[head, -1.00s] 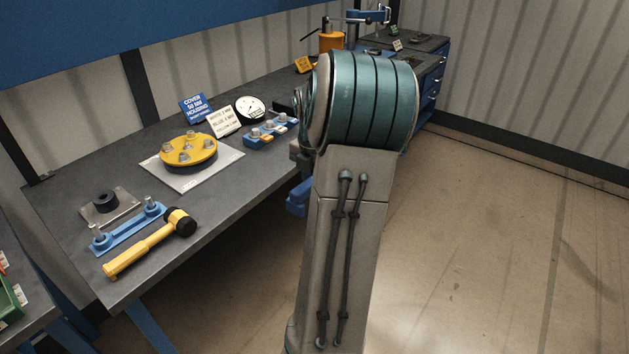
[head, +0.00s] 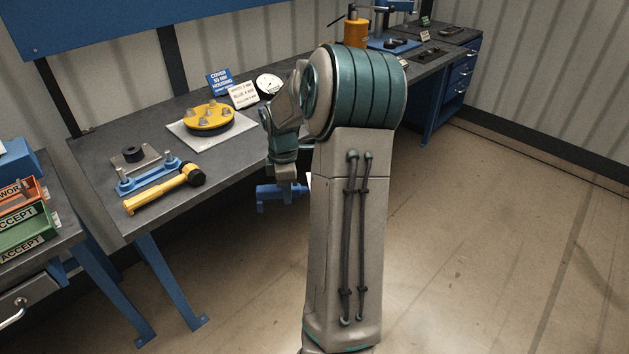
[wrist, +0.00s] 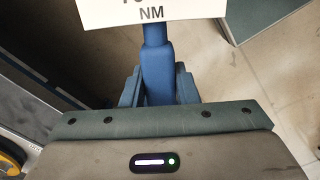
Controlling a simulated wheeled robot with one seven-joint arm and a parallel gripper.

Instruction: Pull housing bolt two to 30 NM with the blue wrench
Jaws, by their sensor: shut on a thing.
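In the wrist view my gripper (wrist: 158,98) is shut on the blue wrench (wrist: 157,66), gripping its blue handle. A white tag (wrist: 150,12) reading "NM" crosses the wrench; its number is cut off by the top edge. In the head view my gripper (head: 283,196) hangs beside the bench's front edge, partly behind my arm; the wrench cannot be made out there. A round yellow flange (head: 209,116) with several upright bolts sits on a pale plate (head: 187,140). Which bolt is housing bolt two cannot be told.
A blue sign (head: 220,81), a white card (head: 243,94) and a dial (head: 269,85) stand behind the flange. Labelled bins (head: 28,228) are far left. Open floor lies right.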

